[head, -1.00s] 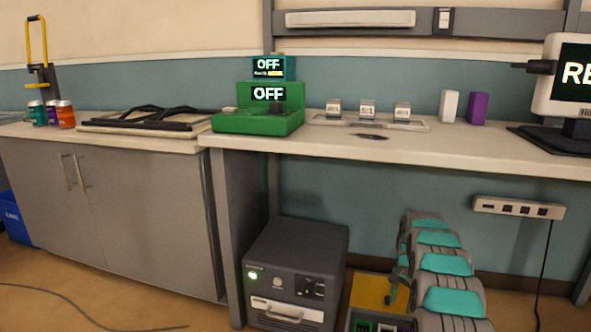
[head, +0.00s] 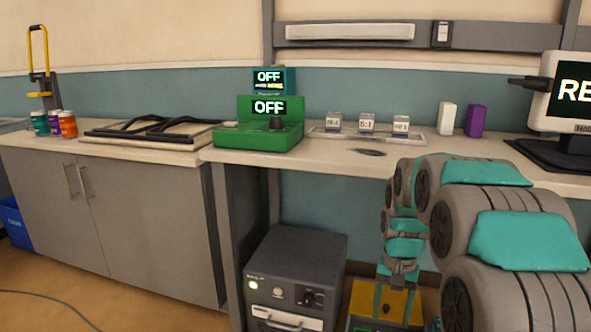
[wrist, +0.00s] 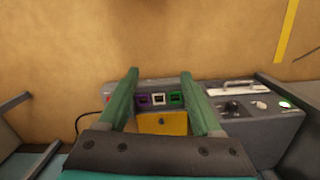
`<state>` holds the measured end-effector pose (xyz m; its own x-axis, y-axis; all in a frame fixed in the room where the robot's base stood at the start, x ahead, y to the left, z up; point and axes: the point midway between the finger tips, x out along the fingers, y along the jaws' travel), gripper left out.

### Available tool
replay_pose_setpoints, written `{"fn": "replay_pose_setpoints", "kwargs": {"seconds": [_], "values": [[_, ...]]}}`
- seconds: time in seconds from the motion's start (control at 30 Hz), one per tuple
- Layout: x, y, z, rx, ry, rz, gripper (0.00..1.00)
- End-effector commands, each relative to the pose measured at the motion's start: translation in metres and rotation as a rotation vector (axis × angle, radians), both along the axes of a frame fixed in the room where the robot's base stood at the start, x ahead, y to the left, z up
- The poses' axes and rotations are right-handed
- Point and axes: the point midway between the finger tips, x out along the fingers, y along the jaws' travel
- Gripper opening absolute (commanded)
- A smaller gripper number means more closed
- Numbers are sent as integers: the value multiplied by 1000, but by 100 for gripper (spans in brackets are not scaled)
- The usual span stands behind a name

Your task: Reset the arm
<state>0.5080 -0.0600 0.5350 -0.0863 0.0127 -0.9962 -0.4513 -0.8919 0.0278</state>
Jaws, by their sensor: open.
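My arm (head: 470,205), grey with teal panels, rises from the lower right of the head view, and its front part bends down in front of the bench. My gripper (head: 393,303) points down above a yellow-topped box (head: 363,303). In the wrist view, my gripper's two green fingers (wrist: 160,74) stand apart with nothing between them. Beyond them is the same box with its yellow panel (wrist: 162,124) and a row of purple, white and green sockets.
A dark grey machine (head: 297,270) with a lit green light stands beside the box. Above is the bench (head: 340,163), holding a green unit (head: 240,137) reading OFF, labelled blocks (head: 367,122), a white block (head: 447,117), a purple block (head: 475,120) and a monitor (head: 575,85).

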Motion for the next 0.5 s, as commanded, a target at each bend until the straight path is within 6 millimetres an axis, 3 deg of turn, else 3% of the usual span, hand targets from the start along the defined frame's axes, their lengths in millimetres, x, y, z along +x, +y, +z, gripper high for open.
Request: {"fn": "replay_pose_setpoints", "kwargs": {"seconds": [0.2, 0.5], "values": [[-74, 22, 36, 9, 12, 113, 66], [-180, 45, 58, 23, 36, 268, 66]]}}
